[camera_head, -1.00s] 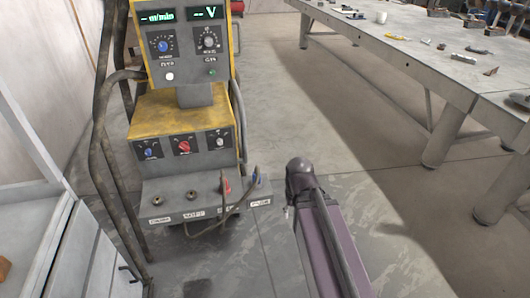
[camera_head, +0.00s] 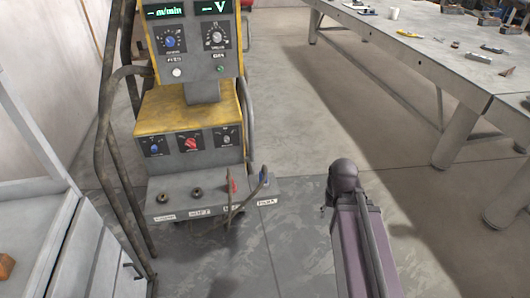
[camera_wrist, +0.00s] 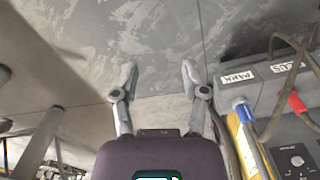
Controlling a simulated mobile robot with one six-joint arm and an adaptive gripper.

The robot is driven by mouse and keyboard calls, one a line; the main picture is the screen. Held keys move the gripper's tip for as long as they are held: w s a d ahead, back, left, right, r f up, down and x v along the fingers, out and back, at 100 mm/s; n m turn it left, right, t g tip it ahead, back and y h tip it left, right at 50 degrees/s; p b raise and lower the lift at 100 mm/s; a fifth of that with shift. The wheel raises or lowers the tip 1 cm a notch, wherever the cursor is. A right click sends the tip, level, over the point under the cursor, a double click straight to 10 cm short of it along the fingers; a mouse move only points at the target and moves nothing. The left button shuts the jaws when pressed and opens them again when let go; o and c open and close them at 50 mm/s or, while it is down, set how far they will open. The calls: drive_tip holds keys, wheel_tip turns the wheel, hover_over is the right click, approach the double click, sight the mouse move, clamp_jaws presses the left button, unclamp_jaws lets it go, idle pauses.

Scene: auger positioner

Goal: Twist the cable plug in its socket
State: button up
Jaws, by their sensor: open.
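The grey socket shelf (camera_head: 180,208) of the yellow and grey machine (camera_head: 165,120) is left of centre in the head view. A red plug (camera_head: 233,186) and a dark bluish plug (camera_head: 263,177) stand at its right end, with a cable between them. In the wrist view the blue plug (camera_wrist: 240,106) and red plug (camera_wrist: 296,103) are at the right. Which plug the task means cannot be told. My gripper (camera_wrist: 159,76) is open and empty, left of both plugs and apart from them. The head view shows my arm right of the shelf, but not the fingers clearly.
Two dark sockets, one here (camera_head: 165,197), sit without plugs on the shelf's left. Bent rails (camera_head: 105,120) flank the machine's left side. A long workbench (camera_head: 440,70) with tools is at the upper right. The floor (camera_head: 300,120) between is clear.

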drive_tip(key=o, duration=0.3)
drive_tip(key=shift+o, duration=0.5)
drive_tip(key=shift+w, duration=0.3)
drive_tip(key=m+p, duration=0.1)
drive_tip(key=p, duration=0.2)
approach(263, 172)
drive_tip(key=shift+w+r, duration=0.25)
drive_tip(key=shift+w, duration=0.1)
drive_tip(key=shift+f+b, duration=0.2)
drive_tip(key=shift+b, duration=0.25)
wheel_tip(263, 172, down, 13)
drive_tip(key=b, duration=1.3)
drive_tip(key=shift+f, duration=0.2)
